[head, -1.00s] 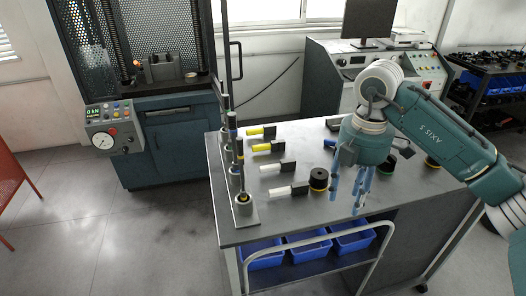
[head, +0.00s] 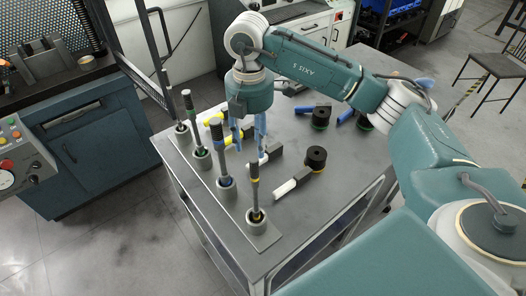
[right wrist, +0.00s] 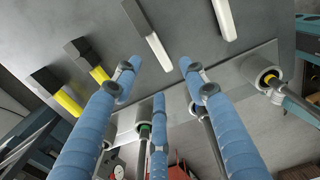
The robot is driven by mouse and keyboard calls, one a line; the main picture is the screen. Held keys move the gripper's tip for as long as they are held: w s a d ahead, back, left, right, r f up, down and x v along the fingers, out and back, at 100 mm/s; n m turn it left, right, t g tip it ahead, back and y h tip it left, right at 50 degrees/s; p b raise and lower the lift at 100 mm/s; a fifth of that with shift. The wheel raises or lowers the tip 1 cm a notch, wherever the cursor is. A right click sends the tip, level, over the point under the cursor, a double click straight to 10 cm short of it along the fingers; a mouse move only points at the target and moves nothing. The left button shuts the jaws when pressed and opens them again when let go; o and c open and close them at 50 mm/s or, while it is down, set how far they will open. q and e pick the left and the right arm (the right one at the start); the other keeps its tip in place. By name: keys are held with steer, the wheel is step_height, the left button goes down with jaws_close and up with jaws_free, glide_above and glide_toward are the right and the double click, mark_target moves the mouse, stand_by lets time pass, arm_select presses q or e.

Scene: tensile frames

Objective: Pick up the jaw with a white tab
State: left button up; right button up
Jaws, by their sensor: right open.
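Two jaws with white tabs lie on the grey table (head: 310,212). The nearer jaw with a white tab (head: 285,187) lies in front of my right gripper (head: 248,142). The other jaw with a white tab (head: 275,151) is partly hidden by the gripper's blue fingers. My right gripper is open and empty above the row of jaws. In the right wrist view, one white tab (right wrist: 160,53) with its dark block lies between and beyond the spread fingers (right wrist: 158,76). The second white tab (right wrist: 225,20) is at the top right, its block cut off. My left gripper is not in view.
Jaws with yellow tabs (right wrist: 98,74) lie beside the white ones. A rack of upright rods in round holders (head: 256,215) lines the table's left edge, close to the gripper. A black cylinder (head: 316,157) stands beside the nearer white-tab jaw. Jaws with blue tabs (head: 304,109) lie farther back.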

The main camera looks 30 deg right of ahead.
steer(key=shift+s+d+f, duration=0.1)
steer(key=shift+s+f, duration=0.05)
steer(key=shift+f, duration=0.65)
steer(key=shift+f+p, duration=0.3)
steer(key=shift+p, duration=0.1)
step_height(320, 180, down, 4)
steer(key=shift+r+p, duration=0.15)
steer(key=shift+p, duration=0.85)
steer(key=shift+f, duration=0.55)
jaws_close()
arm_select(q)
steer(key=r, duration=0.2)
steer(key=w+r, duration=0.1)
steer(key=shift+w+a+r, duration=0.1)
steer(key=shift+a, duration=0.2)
